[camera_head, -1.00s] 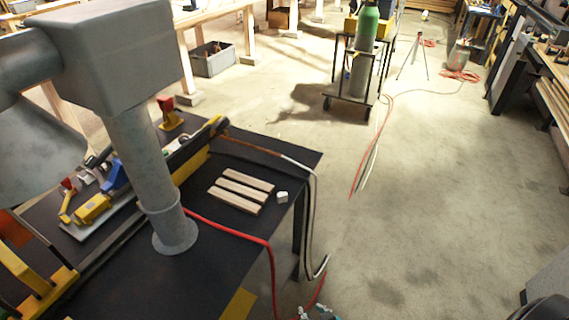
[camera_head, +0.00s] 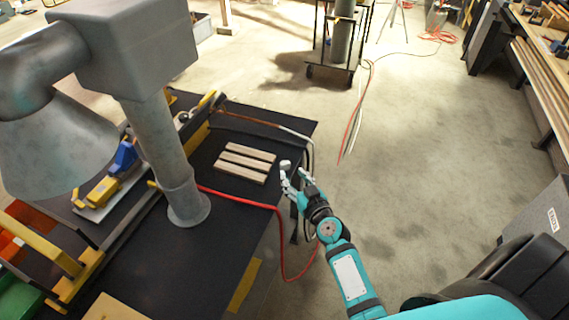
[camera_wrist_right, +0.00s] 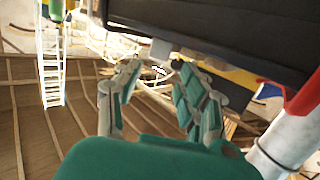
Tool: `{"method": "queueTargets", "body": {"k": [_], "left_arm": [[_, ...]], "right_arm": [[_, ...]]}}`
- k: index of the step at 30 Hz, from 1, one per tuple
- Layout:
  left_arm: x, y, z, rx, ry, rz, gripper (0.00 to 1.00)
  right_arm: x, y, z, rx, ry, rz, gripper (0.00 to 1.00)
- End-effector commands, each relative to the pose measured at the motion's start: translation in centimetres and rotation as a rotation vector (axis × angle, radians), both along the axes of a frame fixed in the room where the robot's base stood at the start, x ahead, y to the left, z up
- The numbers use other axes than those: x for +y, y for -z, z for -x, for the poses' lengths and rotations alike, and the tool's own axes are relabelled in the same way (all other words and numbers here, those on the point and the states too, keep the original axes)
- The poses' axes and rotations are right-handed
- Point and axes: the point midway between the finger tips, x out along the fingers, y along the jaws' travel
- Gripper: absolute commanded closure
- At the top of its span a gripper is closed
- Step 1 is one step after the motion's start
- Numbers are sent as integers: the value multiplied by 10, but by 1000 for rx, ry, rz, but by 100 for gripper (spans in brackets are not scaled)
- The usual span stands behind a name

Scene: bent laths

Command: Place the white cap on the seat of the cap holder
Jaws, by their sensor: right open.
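The small white cap (camera_head: 285,164) sits near the right edge of the black table (camera_head: 232,212), just right of the wooden laths. My right gripper (camera_head: 293,176) is at that edge, open, with its fingertips close to the cap on the near side. In the right wrist view the open fingers (camera_wrist_right: 158,72) are apart with nothing between them. A pale block (camera_wrist_right: 160,50), seemingly the cap, shows just beyond the fingertips. I cannot make out the cap holder with certainty. My left gripper is not in view.
Several wooden laths (camera_head: 245,163) lie side by side left of the cap. A grey pipe (camera_head: 172,165) with a round foot stands on the table. A red hose (camera_head: 240,203) runs over the table and off its edge. Open floor lies right of the table.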

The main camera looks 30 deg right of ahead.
Motion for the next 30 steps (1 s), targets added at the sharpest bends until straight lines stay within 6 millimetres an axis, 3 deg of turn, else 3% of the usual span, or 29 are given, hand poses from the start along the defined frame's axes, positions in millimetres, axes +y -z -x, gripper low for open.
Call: {"method": "queueTargets", "body": {"k": [8, 17, 26, 30], "left_arm": [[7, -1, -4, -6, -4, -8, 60], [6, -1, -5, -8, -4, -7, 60], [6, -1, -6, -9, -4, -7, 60], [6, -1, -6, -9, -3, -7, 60]], "right_arm": [[-2, 3, -23, 0, 1, 0, 59], [-7, 10, -64, 0, 1, -1, 59], [-7, 11, -69, 1, 1, 1, 59], [-7, 11, -69, 1, 1, 1, 75]]}}
